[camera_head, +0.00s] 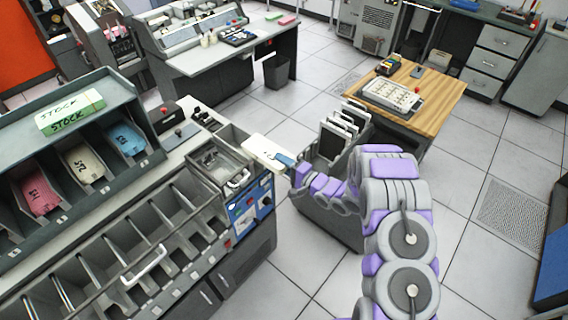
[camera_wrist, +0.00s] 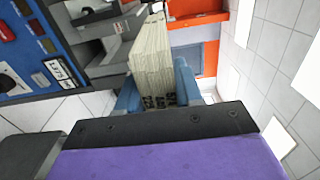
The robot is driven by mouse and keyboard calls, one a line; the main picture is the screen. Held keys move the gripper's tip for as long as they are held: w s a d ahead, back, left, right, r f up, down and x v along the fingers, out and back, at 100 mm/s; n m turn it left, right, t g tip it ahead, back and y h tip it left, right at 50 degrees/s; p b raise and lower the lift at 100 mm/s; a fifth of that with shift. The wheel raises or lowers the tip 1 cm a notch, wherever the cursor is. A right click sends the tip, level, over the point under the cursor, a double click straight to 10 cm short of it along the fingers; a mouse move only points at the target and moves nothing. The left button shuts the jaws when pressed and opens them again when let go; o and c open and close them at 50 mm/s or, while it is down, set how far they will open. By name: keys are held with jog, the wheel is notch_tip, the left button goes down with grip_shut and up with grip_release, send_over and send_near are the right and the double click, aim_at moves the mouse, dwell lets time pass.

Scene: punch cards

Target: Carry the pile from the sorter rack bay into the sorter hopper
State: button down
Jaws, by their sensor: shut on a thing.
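My gripper (camera_head: 286,163) is shut on a cream pile of cards (camera_head: 262,152), held level in the air at the right end of the sorter. In the wrist view the pile (camera_wrist: 152,55) stands between the two blue fingers (camera_wrist: 158,95), with dark printing on its near edge. The sorter hopper, seemingly the grey metal box (camera_head: 216,163) on the sorter's right end, is just left of the pile. In the wrist view grey metal sorter parts (camera_wrist: 112,50) are close beside the pile's left side; I cannot tell if they touch. The sorter's empty slanted bays (camera_head: 135,240) run to the lower left.
A stock rack (camera_head: 75,145) behind the bays holds pink, cream and blue piles. A blue control panel (camera_head: 250,210) faces the front of the sorter. A grey bin with upright panels (camera_head: 335,140) stands right of the pile, near a wooden-topped table (camera_head: 435,85).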

aim_at(250, 142)
jog(key=shift+p+x, duration=0.75)
jog(key=shift+x, duration=1.2)
jog(key=shift+w, duration=0.1)
jog(key=shift+p+x, duration=0.6)
jog(key=shift+x, duration=1.55)
jog(key=shift+a, duration=0.1)
jog(key=shift+x, duration=2.2)
jog(key=shift+w, duration=0.1)
jog(key=shift+x, duration=1.45)
jog(key=shift+f, duration=0.1)
